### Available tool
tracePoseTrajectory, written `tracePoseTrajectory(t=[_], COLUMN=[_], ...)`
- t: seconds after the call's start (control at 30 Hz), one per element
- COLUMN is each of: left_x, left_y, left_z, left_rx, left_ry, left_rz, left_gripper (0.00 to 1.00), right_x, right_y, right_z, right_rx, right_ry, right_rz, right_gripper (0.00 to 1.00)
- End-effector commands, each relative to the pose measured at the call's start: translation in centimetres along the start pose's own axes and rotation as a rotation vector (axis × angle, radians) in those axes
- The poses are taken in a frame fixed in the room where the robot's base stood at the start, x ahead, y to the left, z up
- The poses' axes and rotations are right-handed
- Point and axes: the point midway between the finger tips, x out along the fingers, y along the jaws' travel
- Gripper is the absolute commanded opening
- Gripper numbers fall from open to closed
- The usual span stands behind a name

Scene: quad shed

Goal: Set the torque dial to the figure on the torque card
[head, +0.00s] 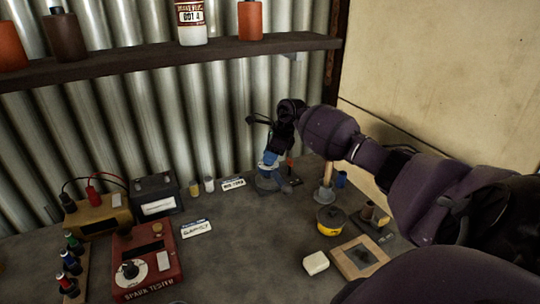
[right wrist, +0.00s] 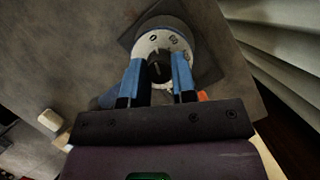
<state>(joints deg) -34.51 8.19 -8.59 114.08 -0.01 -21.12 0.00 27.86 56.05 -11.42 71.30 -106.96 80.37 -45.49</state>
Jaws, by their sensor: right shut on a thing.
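The torque dial (head: 266,185) stands on the bench near the corrugated wall, mostly under my right gripper (head: 268,164). In the right wrist view it is a pale round face (right wrist: 146,44) with dark marks and a black knob (right wrist: 158,66) at its middle. My right gripper (right wrist: 158,82) has its blue fingers on both sides of the knob and is shut on it. Two small white cards lie on the bench, one left of the dial (head: 233,184) and one nearer (head: 196,228). Their print is too small to read, so I cannot tell which is the torque card. My left gripper is out of view.
A red spark tester (head: 146,265) and a yellow-brown box with leads (head: 97,215) stand at left. A yellow pot (head: 330,219), a white block (head: 316,263) and a wooden frame (head: 347,262) lie at right. A shelf (head: 170,60) overhangs the back. The front middle bench is clear.

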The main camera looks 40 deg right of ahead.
Motion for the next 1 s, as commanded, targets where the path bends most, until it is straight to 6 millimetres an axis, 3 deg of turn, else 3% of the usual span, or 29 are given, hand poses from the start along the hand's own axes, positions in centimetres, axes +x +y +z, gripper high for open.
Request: tracePoseTrajectory(t=[1.0], left_x=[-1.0], left_y=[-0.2], left_z=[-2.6], left_rx=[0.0], left_ry=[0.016], left_rz=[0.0], left_gripper=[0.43], right_x=[-0.1], right_y=[0.3], right_z=[0.1], right_rx=[0.632], right_ry=[0.001], right_rz=[-0.263], right_gripper=[0.01])
